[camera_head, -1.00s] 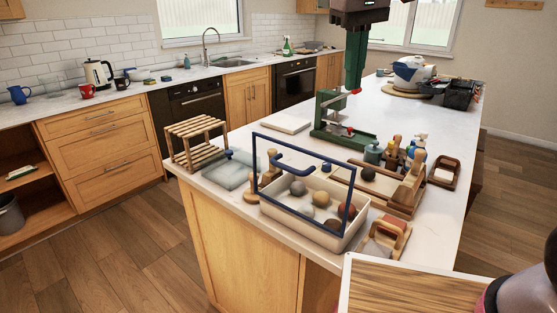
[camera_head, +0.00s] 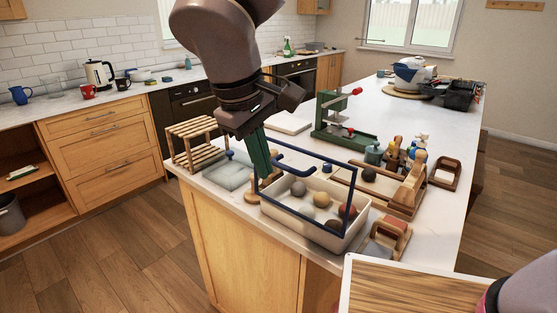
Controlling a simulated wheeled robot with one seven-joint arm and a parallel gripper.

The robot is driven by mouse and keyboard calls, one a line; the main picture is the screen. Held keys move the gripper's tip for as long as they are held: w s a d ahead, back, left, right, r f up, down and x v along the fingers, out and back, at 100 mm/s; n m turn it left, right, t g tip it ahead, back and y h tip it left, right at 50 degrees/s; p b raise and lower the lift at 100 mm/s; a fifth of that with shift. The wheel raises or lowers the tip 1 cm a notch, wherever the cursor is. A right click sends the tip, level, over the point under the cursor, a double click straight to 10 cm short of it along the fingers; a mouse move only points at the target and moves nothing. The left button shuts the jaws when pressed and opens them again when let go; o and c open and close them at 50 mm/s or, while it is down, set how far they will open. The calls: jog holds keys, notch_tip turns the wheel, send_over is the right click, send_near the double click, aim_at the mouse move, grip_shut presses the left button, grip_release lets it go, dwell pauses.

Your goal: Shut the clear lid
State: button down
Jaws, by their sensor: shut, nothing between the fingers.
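The clear lid (camera_head: 354,190) has a blue frame and a blue handle (camera_head: 292,160). It stands raised, tilted up over a cream bin (camera_head: 342,238) near the front corner of the island. Several round lumps in grey, white and brown lie in the bin and show through the lid. My gripper (camera_head: 263,177) has green fingers, is shut and empty, and points down at the lid's left end. It hides part of the lid's upper left frame. I cannot tell whether it touches the lid.
A wooden rack (camera_head: 190,140) and a pale translucent slab (camera_head: 226,174) lie left of the bin. A green press (camera_head: 338,122) stands behind it. A wooden tray (camera_head: 408,200) with tools is to the right. Bare countertop (camera_head: 440,124) shows farther right.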

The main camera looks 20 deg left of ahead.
jog(key=shift+w+d+f, duration=0.25)
jog(key=shift+w, duration=0.4)
jog(key=shift+w+d+f, duration=0.25)
jog(key=shift+w+d, duration=0.05)
jog(key=shift+w, duration=0.3)
jog(key=shift+w+d+f, duration=0.25)
jog(key=shift+w, duration=0.4)
jog(key=shift+w+d+r+g, duration=0.15)
jog(key=shift+w+d+g, duration=0.05)
jog(key=shift+w, duration=0.2)
jog(key=shift+w+d+r+g, duration=0.1)
jog(key=shift+w+d+g, duration=0.1)
jog(key=shift+w, duration=0.15)
jog(key=g+y, duration=0.6)
jog(key=g, duration=0.9)
send_near(287, 167)
jog(key=w+d+f, duration=0.4)
jog(key=w+f, duration=0.5)
jog(key=f, duration=0.1)
jog(key=shift+w+d+f+t, duration=0.15)
jog(key=shift+w+f, duration=0.1)
jog(key=shift+f, duration=0.2)
jog(key=shift+w+d+f+t, duration=0.1)
jog(key=shift+w+f+t, duration=0.05)
jog(key=shift+w+f, duration=0.2)
jog(key=shift+f, duration=0.1)
